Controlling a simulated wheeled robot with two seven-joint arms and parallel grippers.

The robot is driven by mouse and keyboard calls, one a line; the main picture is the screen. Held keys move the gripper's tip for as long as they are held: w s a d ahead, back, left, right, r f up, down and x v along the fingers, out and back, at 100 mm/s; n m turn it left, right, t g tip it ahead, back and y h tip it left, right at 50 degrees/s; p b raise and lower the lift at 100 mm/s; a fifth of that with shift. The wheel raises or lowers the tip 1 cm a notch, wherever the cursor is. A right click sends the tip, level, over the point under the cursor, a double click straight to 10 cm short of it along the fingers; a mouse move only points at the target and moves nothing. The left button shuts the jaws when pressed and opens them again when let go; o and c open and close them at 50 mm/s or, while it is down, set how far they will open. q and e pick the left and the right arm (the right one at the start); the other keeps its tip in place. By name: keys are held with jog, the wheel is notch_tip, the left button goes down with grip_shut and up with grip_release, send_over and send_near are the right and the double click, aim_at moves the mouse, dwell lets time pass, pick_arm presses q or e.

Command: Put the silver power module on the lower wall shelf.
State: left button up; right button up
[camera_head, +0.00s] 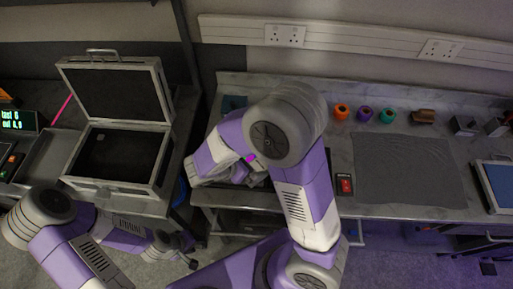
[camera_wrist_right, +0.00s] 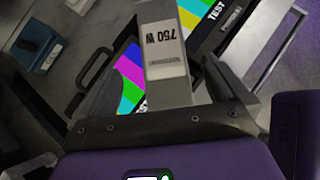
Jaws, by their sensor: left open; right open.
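A silver power module (camera_wrist_right: 165,45) with a white "750 W" label, upside down in the picture, shows in the right wrist view. My right gripper (camera_wrist_right: 166,80) is open, with one finger on each side of the module's near end; I cannot tell whether they touch it. In the head view my right arm covers this spot, and the module cannot be made out. My left gripper (camera_head: 188,262) is at the lower left of the head view, low in front of the bench and away from the module. I cannot make out a lower wall shelf.
A colour-striped test screen (camera_wrist_right: 130,75) lies beside the module, with a blue object (camera_wrist_right: 36,45) at left. An open silver case (camera_head: 120,185) stands on the left bench. The right bench holds a grey mat (camera_head: 408,168), a red switch (camera_head: 346,185) and coloured spools (camera_head: 364,114).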

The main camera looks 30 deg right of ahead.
jog(key=x, duration=0.3)
jog(key=b+x, duration=0.1)
jog(key=x, duration=0.3)
jog(key=shift+s, duration=0.25)
jog(key=shift+c, duration=0.5)
jog(key=shift+r, duration=0.15)
jog(key=c, duration=1.6)
